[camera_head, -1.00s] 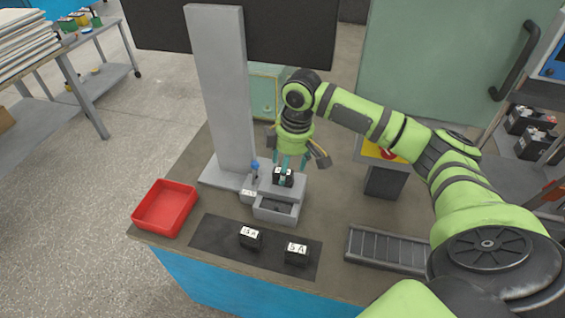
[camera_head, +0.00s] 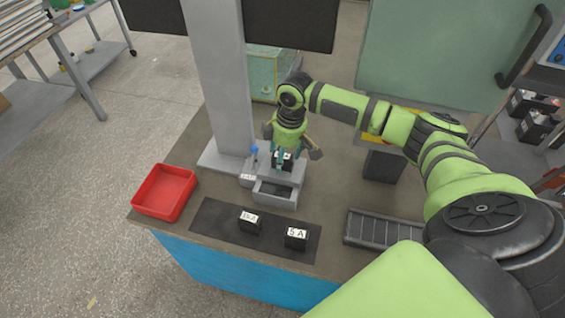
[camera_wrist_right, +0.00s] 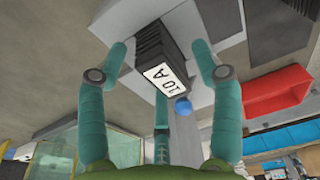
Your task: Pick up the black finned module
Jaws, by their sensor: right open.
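The black finned module (camera_head: 284,157) sits on the grey fixture (camera_head: 275,189) in the middle of the table in the head view. In the right wrist view, the module (camera_wrist_right: 159,52) shows its dark fins and a white label reading "10 A". My right gripper (camera_head: 283,158) is above it, pointing down. In the wrist view, the teal fingers of the right gripper (camera_wrist_right: 160,62) are spread around the module, with gaps between the side fingers and it. My left gripper is not in view.
Two other black modules, one labelled "5 A" (camera_head: 296,238) and one with a hard-to-read label (camera_head: 249,222), stand on a dark mat (camera_head: 213,222). A red bin (camera_head: 163,191) is at left, a ribbed grey tray (camera_head: 383,229) at right. A grey column (camera_head: 222,100) rises beside the fixture.

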